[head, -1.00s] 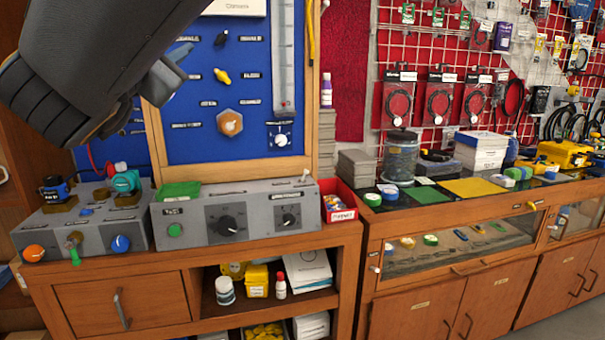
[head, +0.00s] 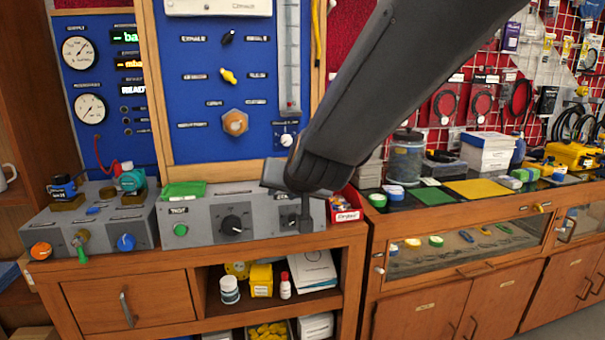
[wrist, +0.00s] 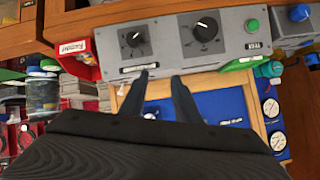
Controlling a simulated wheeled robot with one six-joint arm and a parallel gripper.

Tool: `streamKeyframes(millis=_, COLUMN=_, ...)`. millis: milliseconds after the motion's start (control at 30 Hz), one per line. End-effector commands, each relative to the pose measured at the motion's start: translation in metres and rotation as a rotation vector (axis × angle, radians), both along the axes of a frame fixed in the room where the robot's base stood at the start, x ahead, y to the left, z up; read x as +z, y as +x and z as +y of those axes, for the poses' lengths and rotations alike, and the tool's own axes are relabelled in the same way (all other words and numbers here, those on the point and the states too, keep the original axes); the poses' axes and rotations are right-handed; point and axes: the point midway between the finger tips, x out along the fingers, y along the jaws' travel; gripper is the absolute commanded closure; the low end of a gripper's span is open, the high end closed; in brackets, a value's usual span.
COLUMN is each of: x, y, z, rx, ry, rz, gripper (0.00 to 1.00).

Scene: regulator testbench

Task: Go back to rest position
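My dark arm reaches down from the top right in the head view. My gripper (head: 303,200) is in front of the right end of the grey control box (head: 203,222) and hides part of its right dial. In the wrist view, the two fingers of my gripper (wrist: 163,76) stand apart with nothing between them. Beyond them are the grey box (wrist: 175,55), with two black dials and a green button, and the blue panel (wrist: 222,105). I cannot tell whether a fingertip touches the box.
A smaller box with coloured knobs (head: 88,223) stands at left on the wooden bench (head: 225,256). A red bin (head: 347,205) is just right of my gripper. A glass-fronted counter (head: 462,236) with goods stands further right. Upright boards stand behind.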

Motion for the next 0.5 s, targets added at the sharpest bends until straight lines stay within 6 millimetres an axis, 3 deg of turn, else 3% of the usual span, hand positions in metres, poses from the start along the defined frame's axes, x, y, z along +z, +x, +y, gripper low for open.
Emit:
streamKeyframes(millis=33, x=-0.025, y=-0.011, z=-0.026, rx=0.000, ry=-0.039, rz=0.080, gripper=0.71)
streamKeyframes(millis=200, x=-0.096, y=-0.069, z=-0.101, rx=0.011, ry=-0.155, rz=0.358, gripper=0.71)
streamKeyframes(millis=333, x=-0.136, y=-0.126, z=-0.154, rx=0.013, ry=-0.227, rz=0.571, gripper=0.71)
streamKeyframes(millis=500, x=-0.165, y=-0.196, z=-0.204, rx=0.010, ry=-0.288, rz=0.800, gripper=0.71)
